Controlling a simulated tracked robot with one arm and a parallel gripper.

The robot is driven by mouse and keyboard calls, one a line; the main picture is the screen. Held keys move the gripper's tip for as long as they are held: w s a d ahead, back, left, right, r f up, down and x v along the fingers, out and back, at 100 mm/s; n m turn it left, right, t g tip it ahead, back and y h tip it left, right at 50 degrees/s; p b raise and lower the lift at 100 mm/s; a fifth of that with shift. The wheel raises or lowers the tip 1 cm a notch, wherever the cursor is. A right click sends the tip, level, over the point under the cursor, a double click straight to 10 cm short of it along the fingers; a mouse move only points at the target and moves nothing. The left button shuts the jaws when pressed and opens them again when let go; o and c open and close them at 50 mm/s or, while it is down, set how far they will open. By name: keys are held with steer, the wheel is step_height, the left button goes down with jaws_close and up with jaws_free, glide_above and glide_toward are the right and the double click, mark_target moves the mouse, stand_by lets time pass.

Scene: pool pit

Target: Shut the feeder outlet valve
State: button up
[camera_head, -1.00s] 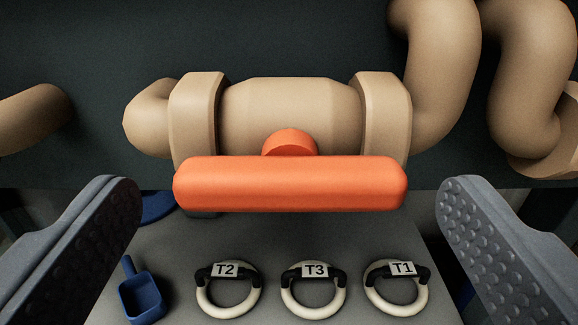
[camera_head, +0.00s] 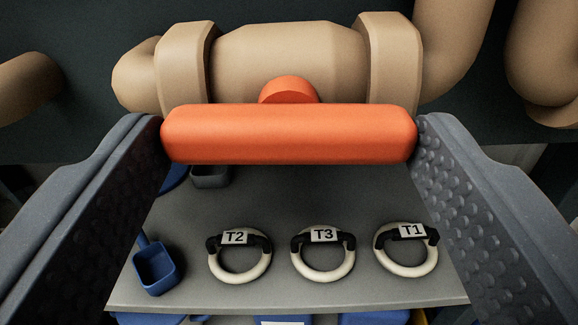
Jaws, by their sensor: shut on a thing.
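The feeder outlet valve is a tan valve body (camera_head: 290,62) between two thick collars on a tan pipe, in the upper middle of the head view. Its orange bar handle (camera_head: 289,135) lies level, in line with the pipe, on a short round orange stem (camera_head: 289,90). My gripper (camera_head: 290,140) is shut on the handle, with one grey studded finger against its left end and the other against its right end.
Tan pipes bend at the upper right (camera_head: 545,65) and left (camera_head: 28,88). Blue things show under the table's front edge.

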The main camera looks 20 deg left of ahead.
steer(key=m+p, duration=0.1)
steer(key=p, duration=0.2)
steer(key=m+p, duration=0.2)
steer(key=p, duration=0.1)
steer(key=shift+r+m, duration=0.25)
steer(key=shift+m, duration=0.05)
steer(key=m+p, duration=0.4)
steer(key=p, duration=0.1)
steer(key=shift+m, duration=0.3)
steer(key=m+p, duration=0.3)
steer(key=m, duration=0.2)
steer(key=shift+f+p, duration=0.1)
steer(key=shift+p, duration=0.25)
steer(key=shift+f+m+p, duration=0.1)
steer(key=shift+m+p, duration=0.6)
steer(key=shift+m, duration=1.4)
steer(key=shift+s+d, duration=0.1)
steer(key=o, duration=1)
steer(key=shift+f, duration=0.15)
